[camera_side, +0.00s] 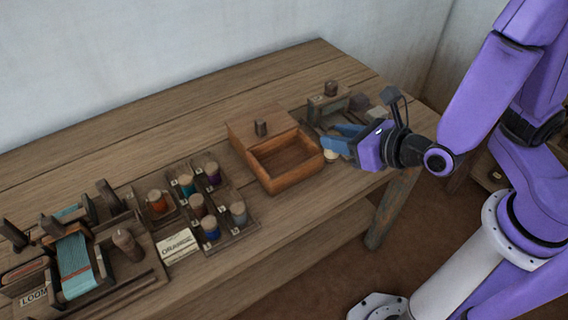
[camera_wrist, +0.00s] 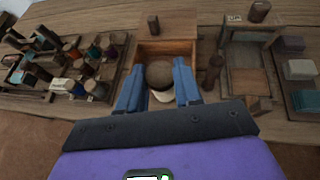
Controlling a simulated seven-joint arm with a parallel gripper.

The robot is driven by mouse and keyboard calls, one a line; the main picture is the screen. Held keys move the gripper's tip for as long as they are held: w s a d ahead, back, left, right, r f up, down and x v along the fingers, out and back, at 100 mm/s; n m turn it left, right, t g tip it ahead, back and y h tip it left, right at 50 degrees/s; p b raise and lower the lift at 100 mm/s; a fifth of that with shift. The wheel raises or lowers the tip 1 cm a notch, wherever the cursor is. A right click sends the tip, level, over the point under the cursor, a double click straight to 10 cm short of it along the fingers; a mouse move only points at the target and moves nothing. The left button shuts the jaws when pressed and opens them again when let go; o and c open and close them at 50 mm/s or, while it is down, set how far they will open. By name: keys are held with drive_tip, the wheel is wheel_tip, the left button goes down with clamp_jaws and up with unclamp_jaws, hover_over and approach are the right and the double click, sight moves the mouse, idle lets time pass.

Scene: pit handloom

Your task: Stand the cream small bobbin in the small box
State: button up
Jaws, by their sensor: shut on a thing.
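My gripper (camera_side: 337,143) has blue fingers and is just right of the small box. In the wrist view my gripper (camera_wrist: 160,82) is shut on the cream small bobbin (camera_wrist: 161,97), which shows a round brown wooden top and a cream edge between the fingers. The bobbin's cream part (camera_side: 331,156) shows just under the fingers in the side view. The wooden small box (camera_side: 293,184) has an open, empty-looking front compartment. Its back part is covered and carries a dark knob. In the wrist view the box (camera_wrist: 180,46) lies ahead, partly hidden by the bobbin.
A rack with several coloured bobbins (camera_side: 237,213) stands left of the box, beside an ORANGE card (camera_side: 178,246). A small loom (camera_side: 75,265) is at far left. A wooden frame and grey blocks (camera_side: 360,102) are behind my gripper. The table's back is clear.

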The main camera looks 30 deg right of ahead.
drive_tip(key=w+a+f, duration=0.1)
drive_tip(key=w, duration=0.1)
drive_tip(key=w+a+f, duration=0.1)
drive_tip(key=w+a, duration=0.1)
drive_tip(key=w, duration=0.1)
drive_tip(key=w+a+f, duration=0.1)
drive_tip(key=w+f, duration=0.1)
drive_tip(key=w, duration=0.1)
drive_tip(key=shift+w+a, duration=0.1)
drive_tip(key=shift+a, duration=0.05)
drive_tip(key=w+f, duration=0.1)
drive_tip(key=f, duration=0.1)
drive_tip(key=w+a+f, duration=0.1)
drive_tip(key=f, duration=0.1)
drive_tip(key=w+a+f, duration=0.1)
drive_tip(key=w, duration=0.1)
drive_tip(key=shift+a+f, duration=0.1)
drive_tip(key=shift+f, duration=1.85)
drive_tip(key=shift+f, duration=0.2)
drive_tip(key=o, duration=0.7)
drive_tip(key=shift+o, duration=0.2)
